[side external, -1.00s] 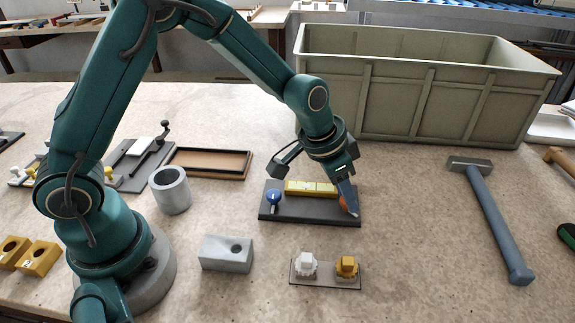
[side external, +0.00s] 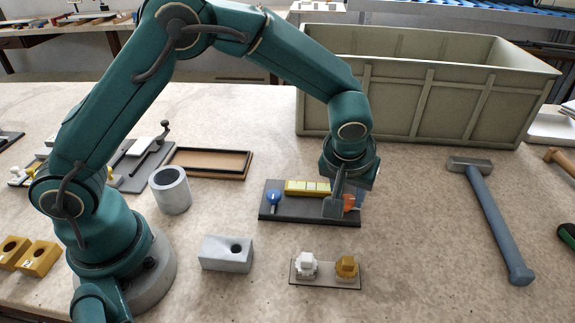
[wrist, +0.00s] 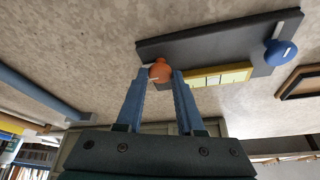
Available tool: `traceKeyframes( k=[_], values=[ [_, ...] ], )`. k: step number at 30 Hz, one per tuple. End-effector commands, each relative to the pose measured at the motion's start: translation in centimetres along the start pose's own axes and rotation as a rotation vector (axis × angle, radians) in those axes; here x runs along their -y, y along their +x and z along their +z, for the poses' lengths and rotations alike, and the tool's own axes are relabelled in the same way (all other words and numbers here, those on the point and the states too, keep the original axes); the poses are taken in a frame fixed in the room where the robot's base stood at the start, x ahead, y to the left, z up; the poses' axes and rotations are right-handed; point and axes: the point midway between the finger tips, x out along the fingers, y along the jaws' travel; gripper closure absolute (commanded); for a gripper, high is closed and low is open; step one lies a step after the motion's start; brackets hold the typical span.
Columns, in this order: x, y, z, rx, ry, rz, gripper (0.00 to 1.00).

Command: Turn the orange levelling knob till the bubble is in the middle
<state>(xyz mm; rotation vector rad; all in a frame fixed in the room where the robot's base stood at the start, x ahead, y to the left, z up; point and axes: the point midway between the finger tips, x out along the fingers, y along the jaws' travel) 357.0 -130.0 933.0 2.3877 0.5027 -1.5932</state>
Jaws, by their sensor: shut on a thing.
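The orange levelling knob (side external: 349,201) stands at the right end of a dark base plate (side external: 300,214). My gripper (side external: 343,208) points down over that end of the plate and is shut on the knob. In the wrist view the orange knob (wrist: 160,71) sits between the two blue fingertips (wrist: 159,76). The yellow level vial (side external: 307,187) lies along the back of the plate; in the wrist view it shows as a yellow strip (wrist: 218,76) with pale segments. I cannot make out the bubble in either view.
A blue knob (side external: 274,197) stands at the plate's left end. A small plate with a white and a yellow-orange part (side external: 346,267) lies in front. A grey block (side external: 227,253) lies front left, a hammer (side external: 490,215) to the right, a large crate (side external: 420,95) behind.

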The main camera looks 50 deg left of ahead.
Motion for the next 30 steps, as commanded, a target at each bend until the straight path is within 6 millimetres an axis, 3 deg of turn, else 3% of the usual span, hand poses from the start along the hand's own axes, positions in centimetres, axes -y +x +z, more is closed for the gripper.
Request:
traceKeyframes(
  k=[10, 26, 27, 29, 30],
  values=[
    [-0.22, -0.04, -0.04, -0.001, -0.128, -0.049, 1.0],
    [-0.25, -0.06, 0.01, 0.001, -0.149, -0.056, 1.0],
    [-0.25, -0.06, 0.01, 0.001, -0.149, -0.056, 0.52],
    [-0.25, -0.05, 0.01, 0.001, -0.148, -0.056, 0.34],
    [-0.24, -0.05, 0.02, 0.001, -0.148, -0.057, 0.34]
  ],
)
